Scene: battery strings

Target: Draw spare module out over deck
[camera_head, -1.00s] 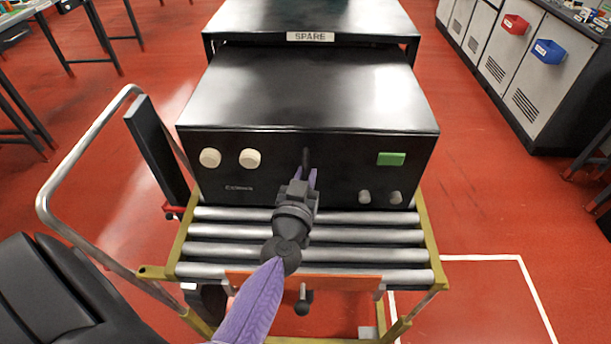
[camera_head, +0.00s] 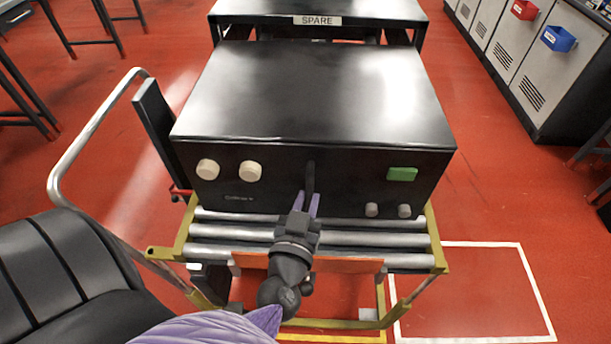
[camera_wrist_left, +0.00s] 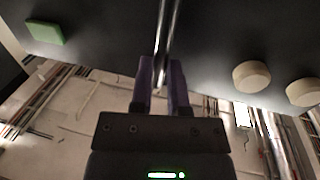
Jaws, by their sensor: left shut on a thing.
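The spare module (camera_head: 310,95) is a large black box with two cream knobs, a green block and two small grey knobs on its front. It sits on the roller deck (camera_head: 345,238), covering its rear rollers, and its back end is near the stand labelled SPARE (camera_head: 375,10). My left gripper (camera_head: 308,195) is shut on the dark upright handle (camera_head: 310,178) at the middle of the module's front. In the left wrist view the purple fingers (camera_wrist_left: 162,85) close around the shiny handle bar (camera_wrist_left: 165,40). My right gripper is not in view.
The yellow-framed trolley has a bent metal push rail (camera_head: 95,115) on the left. Grey cabinets with a red bin (camera_head: 524,10) and a blue bin (camera_head: 558,38) stand at right. A white-outlined floor area (camera_head: 470,290) is clear.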

